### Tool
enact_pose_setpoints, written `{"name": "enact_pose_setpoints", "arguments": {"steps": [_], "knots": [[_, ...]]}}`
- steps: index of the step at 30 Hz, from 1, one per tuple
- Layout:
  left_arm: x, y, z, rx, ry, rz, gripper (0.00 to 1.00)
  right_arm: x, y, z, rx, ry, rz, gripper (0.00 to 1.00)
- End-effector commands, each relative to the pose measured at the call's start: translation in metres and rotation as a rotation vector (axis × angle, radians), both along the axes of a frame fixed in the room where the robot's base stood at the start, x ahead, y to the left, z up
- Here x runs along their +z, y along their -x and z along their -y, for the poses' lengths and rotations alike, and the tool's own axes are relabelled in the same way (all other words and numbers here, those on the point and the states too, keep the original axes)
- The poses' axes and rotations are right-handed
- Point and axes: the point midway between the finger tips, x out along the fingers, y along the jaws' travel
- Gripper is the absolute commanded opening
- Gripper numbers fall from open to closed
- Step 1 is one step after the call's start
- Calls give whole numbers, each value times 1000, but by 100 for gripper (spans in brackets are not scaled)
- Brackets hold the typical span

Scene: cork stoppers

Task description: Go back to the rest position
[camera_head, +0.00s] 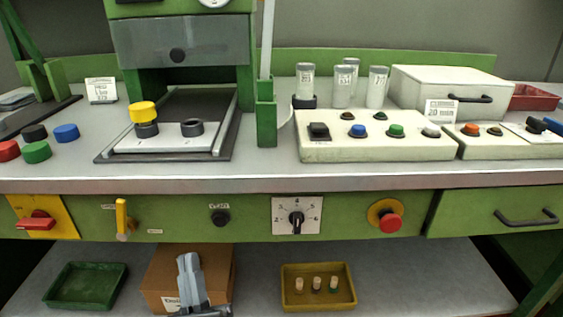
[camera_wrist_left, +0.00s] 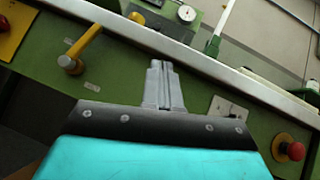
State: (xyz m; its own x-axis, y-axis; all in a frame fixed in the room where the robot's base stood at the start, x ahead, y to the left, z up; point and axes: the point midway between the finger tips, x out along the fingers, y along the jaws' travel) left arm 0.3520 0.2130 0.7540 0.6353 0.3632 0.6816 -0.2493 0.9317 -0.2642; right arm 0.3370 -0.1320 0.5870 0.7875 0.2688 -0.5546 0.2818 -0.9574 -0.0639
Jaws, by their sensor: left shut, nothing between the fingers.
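My left gripper (camera_head: 187,260) shows at the bottom of the head view, in front of the cardboard box on the lower shelf. Its grey fingers point up and lie together with nothing between them. In the left wrist view the closed fingers (camera_wrist_left: 160,68) stand out against the green front panel, below the bench edge. The fingers look apart from the knobs around them. Several small stoppers (camera_head: 316,284) stand in a yellow tray (camera_head: 318,304) on the lower shelf, right of the gripper. My right gripper is not in the head view.
The green panel carries a yellow lever (camera_head: 122,218), a rotary dial (camera_head: 297,220) and a red button (camera_head: 390,222). A drawer handle (camera_head: 526,218) juts out at right. A green tray (camera_head: 85,286) and the cardboard box (camera_head: 218,268) stand on the shelf (camera_head: 420,280).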

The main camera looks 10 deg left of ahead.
Motion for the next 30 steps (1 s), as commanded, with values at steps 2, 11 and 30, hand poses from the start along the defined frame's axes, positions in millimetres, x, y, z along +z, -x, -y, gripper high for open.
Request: {"name": "enact_pose_setpoints", "arguments": {"steps": [2, 11, 30], "knots": [[1, -1, 3, 5, -28, -19, 0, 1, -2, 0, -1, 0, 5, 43], [-1, -24, 61, 139, -669, -309, 0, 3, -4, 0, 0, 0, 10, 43], [-130, -9, 106, 476, -2809, -280, 0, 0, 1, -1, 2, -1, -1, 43]]}}
